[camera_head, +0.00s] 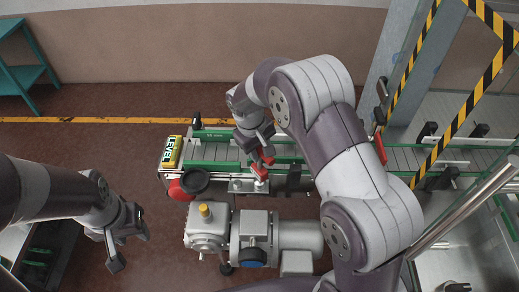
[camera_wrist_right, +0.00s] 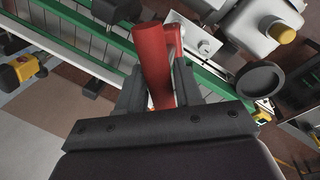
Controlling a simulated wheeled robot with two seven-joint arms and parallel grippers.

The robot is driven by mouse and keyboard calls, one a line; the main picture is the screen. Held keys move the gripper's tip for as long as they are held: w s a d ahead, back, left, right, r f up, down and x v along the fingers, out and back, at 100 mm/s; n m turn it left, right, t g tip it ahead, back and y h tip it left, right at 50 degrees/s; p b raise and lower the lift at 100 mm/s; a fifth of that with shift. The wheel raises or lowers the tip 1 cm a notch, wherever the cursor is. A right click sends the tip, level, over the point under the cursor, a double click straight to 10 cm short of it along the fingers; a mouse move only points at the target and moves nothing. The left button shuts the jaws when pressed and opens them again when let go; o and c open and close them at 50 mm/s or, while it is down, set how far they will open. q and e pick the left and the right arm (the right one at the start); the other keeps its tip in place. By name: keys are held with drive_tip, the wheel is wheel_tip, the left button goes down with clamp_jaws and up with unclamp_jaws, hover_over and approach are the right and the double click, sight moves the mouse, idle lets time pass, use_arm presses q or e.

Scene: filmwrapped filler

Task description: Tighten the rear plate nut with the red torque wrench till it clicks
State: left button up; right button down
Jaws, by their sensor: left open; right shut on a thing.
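The red torque wrench (camera_wrist_right: 153,65) shows in the right wrist view as a thick red handle between my fingers. My right gripper (camera_wrist_right: 158,88) is shut on it. In the head view my right gripper (camera_head: 263,164) is over the green-railed conveyor, and only small red parts show at its fingers. A pale plate with a small round fastener (camera_wrist_right: 204,45) lies just beyond the handle in the wrist view. I cannot tell whether this is the rear plate nut or whether the wrench touches it. My left gripper (camera_head: 130,247) is open and empty over the floor at lower left.
A yellow block lettered LEVEL (camera_head: 172,152) sits at the conveyor's left end, near a black disc (camera_head: 195,181). A grey motor and gearbox (camera_head: 255,238) stands in front of the conveyor. Striped posts (camera_head: 480,85) stand at right.

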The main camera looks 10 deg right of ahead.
drive_tip(key=shift+m, duration=0.8)
drive_tip(key=shift+m+g, duration=0.6)
drive_tip(key=shift+m, duration=1.8)
drive_tip(key=shift+r+m, duration=0.1)
drive_tip(key=shift+m, duration=1.1)
drive_tip(key=shift+m+g+p, duration=0.3)
drive_tip(key=shift+m, duration=0.1)
